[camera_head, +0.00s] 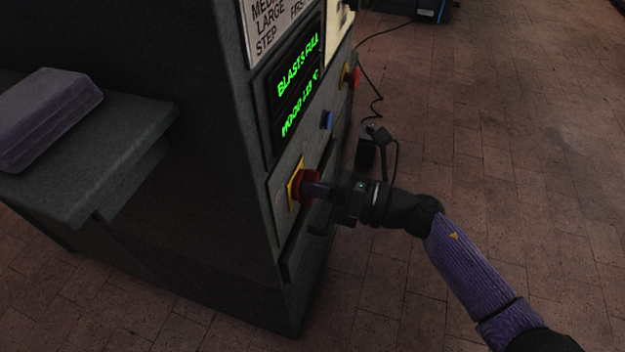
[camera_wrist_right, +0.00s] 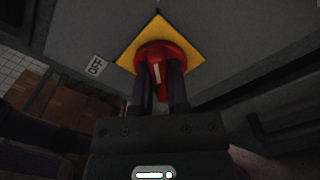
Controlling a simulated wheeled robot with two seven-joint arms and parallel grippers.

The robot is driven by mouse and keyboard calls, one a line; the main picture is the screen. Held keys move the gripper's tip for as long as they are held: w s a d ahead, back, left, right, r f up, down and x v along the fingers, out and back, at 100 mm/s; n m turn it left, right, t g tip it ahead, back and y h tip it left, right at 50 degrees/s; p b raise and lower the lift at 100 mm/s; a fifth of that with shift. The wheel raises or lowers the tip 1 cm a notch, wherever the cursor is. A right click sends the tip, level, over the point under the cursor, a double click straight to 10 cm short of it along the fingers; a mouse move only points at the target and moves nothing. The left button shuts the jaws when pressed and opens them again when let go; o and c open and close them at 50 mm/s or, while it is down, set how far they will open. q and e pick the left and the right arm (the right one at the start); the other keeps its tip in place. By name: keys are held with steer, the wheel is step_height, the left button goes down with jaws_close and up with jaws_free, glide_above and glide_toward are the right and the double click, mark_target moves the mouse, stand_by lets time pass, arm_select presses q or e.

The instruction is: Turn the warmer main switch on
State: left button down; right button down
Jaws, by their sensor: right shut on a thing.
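The main switch is a red rotary knob (camera_head: 308,186) on a yellow plate (camera_head: 294,187), low on the front panel of the grey machine. In the right wrist view the red knob (camera_wrist_right: 162,62) sits on a yellow diamond-shaped plate (camera_wrist_right: 186,40), with a white "OFF" label (camera_wrist_right: 96,67) to its left. A pale mark on the knob points roughly up and down in that view. My right gripper (camera_head: 318,190) is shut on the knob; its two fingers (camera_wrist_right: 161,88) are on either side of the handle. My left gripper is not in view.
The display (camera_head: 296,88) with green text is above the switch. A blue button (camera_head: 327,120) and another red control (camera_head: 351,77) on yellow sit on the panel. A grey shelf (camera_head: 130,125) with a purple-grey block (camera_head: 45,115) is at left. Brick floor is open at right.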

steer(key=shift+m, duration=0.5)
steer(key=c, duration=0.6)
jaws_free()
steer(key=p+v, duration=0.1)
steer(key=v, duration=0.9)
steer(key=shift+p, duration=0.3)
